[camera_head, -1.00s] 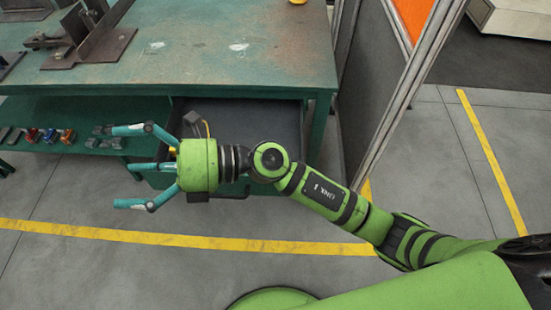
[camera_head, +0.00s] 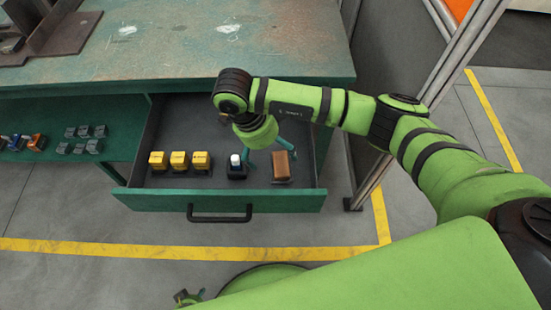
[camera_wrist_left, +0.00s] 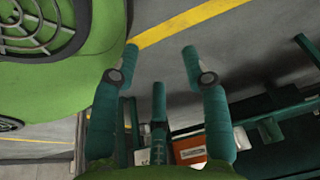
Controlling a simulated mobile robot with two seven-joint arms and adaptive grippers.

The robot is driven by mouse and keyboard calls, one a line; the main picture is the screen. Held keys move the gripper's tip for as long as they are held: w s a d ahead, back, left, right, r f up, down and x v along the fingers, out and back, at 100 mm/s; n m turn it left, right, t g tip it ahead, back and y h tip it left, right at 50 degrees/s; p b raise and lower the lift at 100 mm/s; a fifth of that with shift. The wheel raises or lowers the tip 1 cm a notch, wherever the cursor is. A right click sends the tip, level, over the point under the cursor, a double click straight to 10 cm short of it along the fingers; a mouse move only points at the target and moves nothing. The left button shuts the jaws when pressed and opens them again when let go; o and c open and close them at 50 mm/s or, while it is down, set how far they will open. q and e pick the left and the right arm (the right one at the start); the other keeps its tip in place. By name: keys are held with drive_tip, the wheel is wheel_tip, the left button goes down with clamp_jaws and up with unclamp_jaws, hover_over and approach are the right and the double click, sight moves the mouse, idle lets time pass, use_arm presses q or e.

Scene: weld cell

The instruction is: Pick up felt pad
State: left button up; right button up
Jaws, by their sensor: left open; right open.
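A brown block with a pale grey edge (camera_head: 283,166) stands at the right in the open drawer; it may be the felt pad, but I cannot tell for sure. My right gripper (camera_head: 267,153) hangs over the drawer with its teal fingers spread, just left of and behind the block. Whether a finger touches the block is unclear. The gripper body partly hides the drawer's back. My left gripper (camera_wrist_left: 160,72) is open and empty over the floor in the left wrist view.
The green drawer (camera_head: 170,202) has a dark handle. Several yellow boxes (camera_head: 179,161) and a dark item with a white cap (camera_head: 236,167) stand in it. The green table (camera_head: 240,50) overhangs its back. Small blocks lie on a shelf (camera_head: 60,165). A frame post (camera_head: 400,125) stands right.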

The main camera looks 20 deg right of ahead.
sight(280, 164)
drive_tip(key=x, duration=0.3)
drive_tip(key=shift+f, duration=0.1)
drive_tip(key=x, duration=0.3)
drive_tip(key=shift+w+f+p, duration=0.1)
drive_tip(key=shift+f+p, duration=0.2)
drive_tip(key=shift+p, duration=0.05)
drive_tip(key=shift+d+f, duration=0.1)
drive_tip(key=shift+f, duration=0.15)
drive_tip(key=c, duration=1.4)
use_arm(q)
drive_tip(key=shift+g, duration=0.5)
drive_tip(key=s, duration=0.5)
drive_tip(key=shift+s+d+f, duration=0.1)
drive_tip(key=shift+s+f, duration=0.15)
drive_tip(key=shift+f, duration=0.15)
